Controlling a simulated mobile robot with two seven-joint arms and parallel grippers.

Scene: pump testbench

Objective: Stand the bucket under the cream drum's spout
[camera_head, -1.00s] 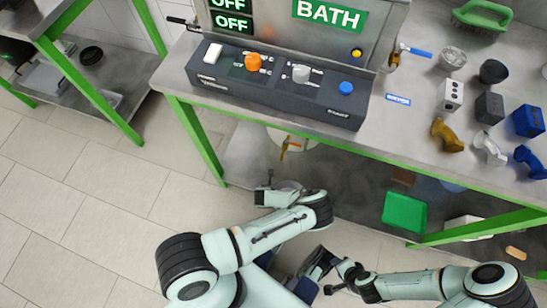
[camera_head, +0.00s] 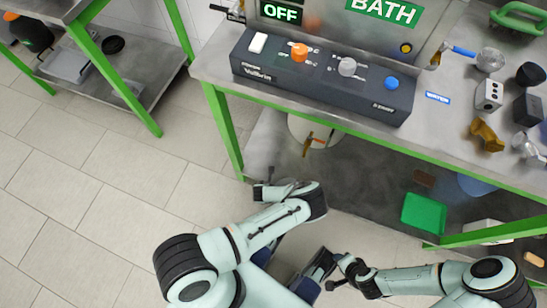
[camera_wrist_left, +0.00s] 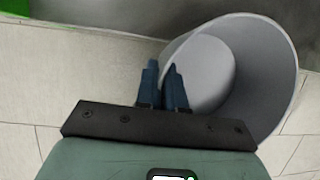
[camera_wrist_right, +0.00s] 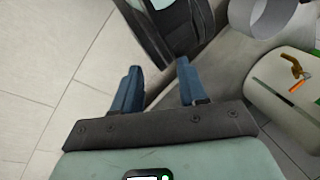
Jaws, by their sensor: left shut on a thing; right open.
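The grey bucket (camera_wrist_left: 262,70) is tilted in the left wrist view, its round mouth showing. The fingers of my left gripper (camera_wrist_left: 166,80) are shut on its rim. In the head view my left forearm hides most of the bucket; it also shows at the top of the right wrist view (camera_wrist_right: 277,14). The cream drum (camera_head: 299,127) lies under the bench, with an orange-brown tap at its spout (camera_head: 318,141). In the right wrist view the drum (camera_wrist_right: 282,112) is below and right of the bucket, which is apart from the spout. My right gripper (camera_wrist_right: 158,90) is open and empty.
The bench's green front legs (camera_head: 222,130) and lower shelf (camera_head: 365,180) surround the drum. The control panel (camera_head: 322,75) is above. Tiled floor (camera_head: 110,190) is clear at left.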

